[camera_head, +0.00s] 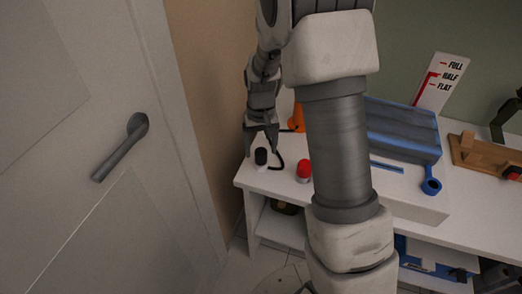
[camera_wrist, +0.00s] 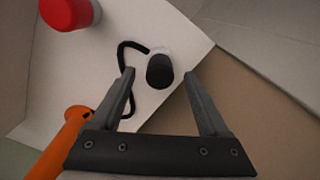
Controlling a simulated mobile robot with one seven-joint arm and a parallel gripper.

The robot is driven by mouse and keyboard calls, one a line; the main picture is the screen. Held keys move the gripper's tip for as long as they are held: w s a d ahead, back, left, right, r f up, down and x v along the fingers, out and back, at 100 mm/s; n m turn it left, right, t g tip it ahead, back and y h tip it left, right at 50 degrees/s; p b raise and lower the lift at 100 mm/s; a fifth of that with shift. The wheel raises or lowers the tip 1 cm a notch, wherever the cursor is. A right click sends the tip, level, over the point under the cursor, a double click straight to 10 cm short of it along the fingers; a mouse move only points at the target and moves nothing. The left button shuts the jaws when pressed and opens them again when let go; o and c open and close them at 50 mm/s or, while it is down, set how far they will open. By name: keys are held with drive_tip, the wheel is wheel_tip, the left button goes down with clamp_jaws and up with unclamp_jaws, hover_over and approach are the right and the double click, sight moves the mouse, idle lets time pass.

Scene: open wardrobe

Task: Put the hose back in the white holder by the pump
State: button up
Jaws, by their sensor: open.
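My gripper (camera_head: 262,142) is open at the left end of the white table. In the wrist view its fingertips (camera_wrist: 159,74) lie either side of a black cylindrical piece (camera_wrist: 160,73), with nothing clasped between them. A white round part, seemingly the holder (camera_wrist: 160,50), shows at the black piece's far side; both also show in the head view, black above white (camera_head: 261,167). The thin black hose (camera_wrist: 127,46) curves from beside this white part and passes behind my left finger. Whether the black piece is the hose's end I cannot tell. The orange pump (camera_wrist: 58,148) stands nearby, partly hidden.
A red-and-white round object (camera_head: 304,171) stands close to the right. A blue box (camera_head: 402,128), a blue ring-ended tool (camera_head: 431,186) and a FULL/HALF/FLAT gauge (camera_head: 440,84) are further right. The table's corner is close to my gripper; a door (camera_head: 90,130) is at left.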

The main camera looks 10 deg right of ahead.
sight(261, 151)
wheel_tip(261, 151, up, 15)
drive_tip(key=p, duration=0.3)
idle(0.3)
drive_tip(key=s+r+t+p, duration=0.5)
drive_tip(key=s+r+p, duration=0.6)
drive_tip(key=s+r, duration=1.1)
drive_tip(key=shift+s+r+n+t, duration=0.2)
drive_tip(key=shift+r+n+t, duration=0.1)
drive_tip(key=shift+n, duration=0.1)
drive_tip(key=shift+d, duration=0.15)
